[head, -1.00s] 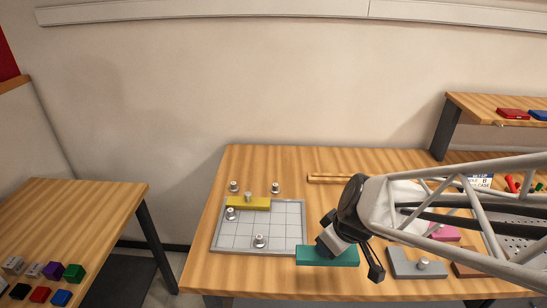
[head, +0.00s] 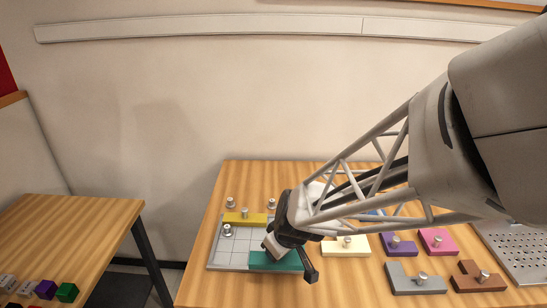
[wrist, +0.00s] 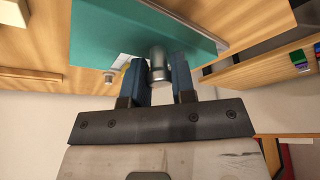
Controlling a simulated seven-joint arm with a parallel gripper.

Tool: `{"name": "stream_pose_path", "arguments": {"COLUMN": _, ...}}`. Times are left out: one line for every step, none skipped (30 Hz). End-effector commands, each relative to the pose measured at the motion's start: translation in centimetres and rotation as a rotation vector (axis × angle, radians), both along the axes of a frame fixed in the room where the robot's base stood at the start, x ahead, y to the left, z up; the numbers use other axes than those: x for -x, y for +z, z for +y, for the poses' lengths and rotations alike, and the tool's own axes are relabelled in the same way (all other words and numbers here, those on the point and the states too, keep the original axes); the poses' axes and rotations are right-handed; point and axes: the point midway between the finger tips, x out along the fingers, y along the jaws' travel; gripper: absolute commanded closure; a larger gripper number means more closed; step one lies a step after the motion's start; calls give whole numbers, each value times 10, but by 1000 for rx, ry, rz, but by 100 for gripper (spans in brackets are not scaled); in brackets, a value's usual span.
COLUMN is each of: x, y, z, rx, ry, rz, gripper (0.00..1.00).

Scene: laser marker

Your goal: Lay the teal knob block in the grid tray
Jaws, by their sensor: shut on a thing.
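The teal knob block (head: 276,262) is over the front right part of the grid tray (head: 223,250). I cannot tell whether it touches the tray floor or hangs just above it. My gripper (head: 272,248) is at the block from above, its fingertips partly hidden. In the wrist view my gripper (wrist: 160,72) is shut on the block's silver knob (wrist: 157,60), with the teal block (wrist: 110,38) spread beyond it. A yellow knob block (head: 245,219) lies at the tray's back left.
Silver pegs stand behind the tray (head: 230,202) and on its left part (head: 227,231). To the right lie cream (head: 345,249), purple (head: 398,246), pink (head: 438,241), grey (head: 415,281) and brown (head: 478,279) knob blocks. The tray's front left cells are bare.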

Motion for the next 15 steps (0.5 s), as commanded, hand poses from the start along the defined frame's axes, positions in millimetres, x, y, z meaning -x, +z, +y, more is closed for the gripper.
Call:
{"name": "stream_pose_path", "arguments": {"x": 0, "y": 0, "z": 0, "rx": 0, "ry": 0, "rz": 0, "gripper": 100}}
{"name": "stream_pose_path", "arguments": {"x": 0, "y": 0, "z": 0, "rx": 0, "ry": 0, "rz": 0, "gripper": 100}}
{"name": "stream_pose_path", "arguments": {"x": 0, "y": 0, "z": 0, "rx": 0, "ry": 0, "rz": 0, "gripper": 100}}
{"name": "stream_pose_path", "arguments": {"x": 0, "y": 0, "z": 0, "rx": 0, "ry": 0, "rz": 0, "gripper": 100}}
{"name": "stream_pose_path", "arguments": {"x": 0, "y": 0, "z": 0, "rx": 0, "ry": 0, "rz": 0, "gripper": 100}}
{"name": "stream_pose_path", "arguments": {"x": 0, "y": 0, "z": 0, "rx": 0, "ry": 0, "rz": 0, "gripper": 100}}
{"name": "stream_pose_path", "arguments": {"x": 0, "y": 0, "z": 0, "rx": 0, "ry": 0, "rz": 0, "gripper": 100}}
{"name": "stream_pose_path", "arguments": {"x": 0, "y": 0, "z": 0, "rx": 0, "ry": 0, "rz": 0, "gripper": 100}}
{"name": "stream_pose_path", "arguments": {"x": -1, "y": 0, "z": 0, "rx": 0, "ry": 0, "rz": 0, "gripper": 100}}
{"name": "stream_pose_path", "arguments": {"x": -1, "y": 0, "z": 0, "rx": 0, "ry": 0, "rz": 0, "gripper": 100}}
{"name": "stream_pose_path", "arguments": {"x": -2, "y": 0, "z": 1, "rx": 0, "ry": 0, "rz": 0, "gripper": 100}}
{"name": "stream_pose_path", "arguments": {"x": -3, "y": 0, "z": 1, "rx": 0, "ry": 0, "rz": 0, "gripper": 100}}
{"name": "stream_pose_path", "arguments": {"x": -4, "y": 0, "z": 2, "rx": 0, "ry": 0, "rz": 0, "gripper": 100}}
{"name": "stream_pose_path", "arguments": {"x": -6, "y": 0, "z": 2, "rx": 0, "ry": 1, "rz": 0, "gripper": 100}}
{"name": "stream_pose_path", "arguments": {"x": -9, "y": 0, "z": 3, "rx": 0, "ry": 1, "rz": 0, "gripper": 100}}
